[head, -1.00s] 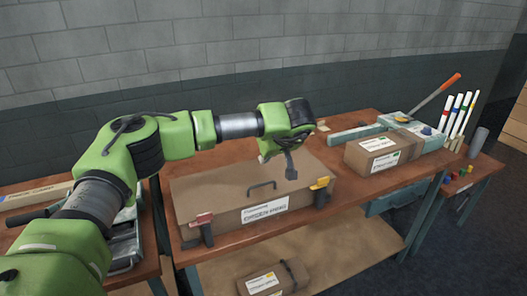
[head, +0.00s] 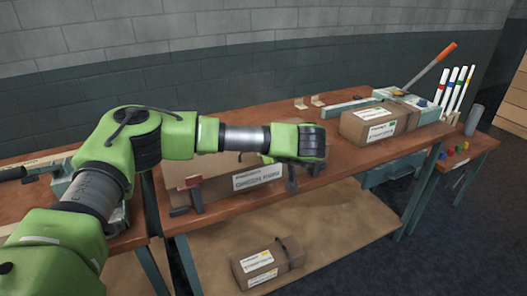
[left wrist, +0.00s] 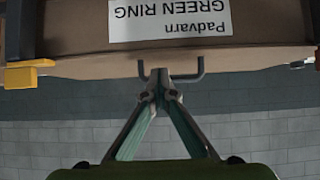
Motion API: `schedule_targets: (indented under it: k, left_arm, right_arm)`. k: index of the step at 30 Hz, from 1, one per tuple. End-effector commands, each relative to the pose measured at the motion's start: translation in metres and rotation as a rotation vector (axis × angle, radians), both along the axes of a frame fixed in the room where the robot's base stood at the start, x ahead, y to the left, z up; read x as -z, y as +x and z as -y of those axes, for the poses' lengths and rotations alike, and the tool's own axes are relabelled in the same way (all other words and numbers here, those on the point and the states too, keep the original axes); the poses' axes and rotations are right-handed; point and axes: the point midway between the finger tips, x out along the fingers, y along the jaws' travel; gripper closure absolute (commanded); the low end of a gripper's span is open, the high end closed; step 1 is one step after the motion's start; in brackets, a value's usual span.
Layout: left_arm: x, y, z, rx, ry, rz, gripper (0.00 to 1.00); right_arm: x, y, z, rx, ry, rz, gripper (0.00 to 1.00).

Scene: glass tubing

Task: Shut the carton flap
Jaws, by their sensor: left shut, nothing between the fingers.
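A brown carton labelled "Padvarn GREEN RING" (head: 258,177) stands on the bench in the head view. My left arm covers most of its top, so I cannot tell how the flap lies. In the left wrist view, the carton front (left wrist: 75,22) appears upside down, with a dark handle (left wrist: 201,68) at the top edge. My left gripper (left wrist: 160,88) is shut and empty, its tips close to the handle; contact is unclear. In the head view the gripper (head: 291,185) is at the carton's front right. My right gripper is out of view.
A red clasp (head: 195,188) is on the carton's left front, and a yellow clasp (left wrist: 28,72) shows in the left wrist view. Another labelled box (head: 375,127) stands right on the bench. A box (head: 267,265) lies on the lower shelf. Bench between them is clear.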

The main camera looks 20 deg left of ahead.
Motion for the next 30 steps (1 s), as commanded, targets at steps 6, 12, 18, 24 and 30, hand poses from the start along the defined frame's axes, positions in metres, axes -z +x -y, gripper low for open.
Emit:
schedule_targets:
  k: [6, 12, 18, 24, 30]
  left_arm:
    - [0.01, -0.003, -0.003, -0.006, -0.001, -0.019, 1.0]
    - [0.004, -0.004, 0.001, -0.002, -0.001, -0.013, 1.0]
    - [-0.014, -0.019, 0.021, 0.001, 0.0, -0.011, 1.0]
    - [-0.038, -0.043, 0.048, 0.001, 0.0, -0.014, 1.0]
    - [-0.055, -0.06, 0.067, -0.003, -0.001, -0.018, 1.0]
  right_arm:
    - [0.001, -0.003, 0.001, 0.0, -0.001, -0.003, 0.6]
    - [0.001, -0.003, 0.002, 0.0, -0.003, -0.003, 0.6]
    - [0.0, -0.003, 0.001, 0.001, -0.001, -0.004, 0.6]
    - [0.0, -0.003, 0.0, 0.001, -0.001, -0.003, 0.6]
    - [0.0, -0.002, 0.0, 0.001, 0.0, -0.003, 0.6]
